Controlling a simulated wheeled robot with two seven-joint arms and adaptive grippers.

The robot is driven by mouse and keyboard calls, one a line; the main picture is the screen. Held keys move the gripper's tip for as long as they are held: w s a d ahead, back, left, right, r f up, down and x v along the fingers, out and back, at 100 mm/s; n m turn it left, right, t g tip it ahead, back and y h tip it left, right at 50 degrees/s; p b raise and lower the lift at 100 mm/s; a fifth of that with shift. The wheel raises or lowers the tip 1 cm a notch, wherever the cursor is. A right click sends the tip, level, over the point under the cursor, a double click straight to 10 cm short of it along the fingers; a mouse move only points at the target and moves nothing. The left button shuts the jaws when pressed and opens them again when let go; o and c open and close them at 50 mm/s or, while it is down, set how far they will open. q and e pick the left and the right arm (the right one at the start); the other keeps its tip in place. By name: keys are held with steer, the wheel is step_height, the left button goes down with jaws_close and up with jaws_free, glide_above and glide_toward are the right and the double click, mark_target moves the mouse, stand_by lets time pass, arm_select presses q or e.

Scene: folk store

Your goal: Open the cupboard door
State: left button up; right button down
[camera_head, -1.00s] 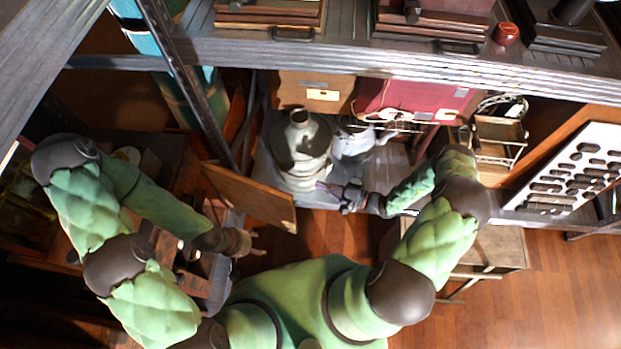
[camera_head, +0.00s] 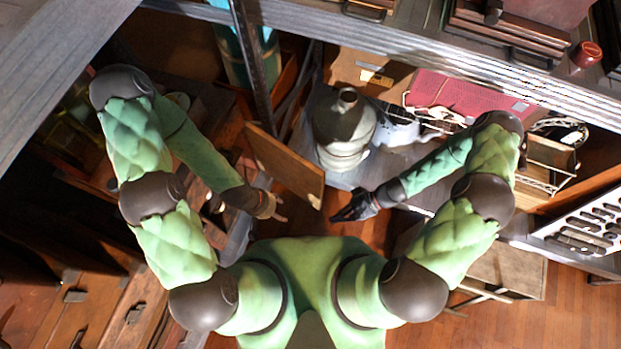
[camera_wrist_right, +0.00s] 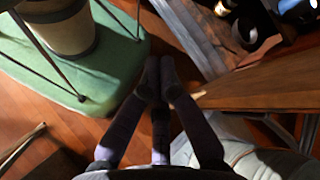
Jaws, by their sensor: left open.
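The cupboard door (camera_head: 286,166) is a flat brown wooden panel. In the head view it stands swung out at an angle beside a dark metal post. My left gripper (camera_head: 276,207) is open and empty, near the door's face on its left side. My right gripper (camera_head: 350,212) is on the other side, just right of the door's free end, with a small gap in the head view. In the right wrist view my right gripper (camera_wrist_right: 158,82) has its fingertips together with nothing seen between them. A wooden panel (camera_wrist_right: 262,88), seemingly the door, lies close to its right.
A red box (camera_head: 458,95) and a wire rack (camera_head: 550,160) are further right. Wooden drawers (camera_head: 90,300) fill the lower left. Open wood floor (camera_head: 570,300) lies lower right.

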steer(key=s+a+r+n+h, duration=0.6)
steer(key=a+r+n+h, duration=0.5)
steer(key=n, duration=0.8)
steer(key=w+a+r+n+t+h, duration=0.6)
steer(key=n+t, duration=0.4)
steer(key=n, duration=0.3)
steer(key=b, duration=0.5)
glide_toward(316, 176)
steer(key=shift+x, duration=2.9)
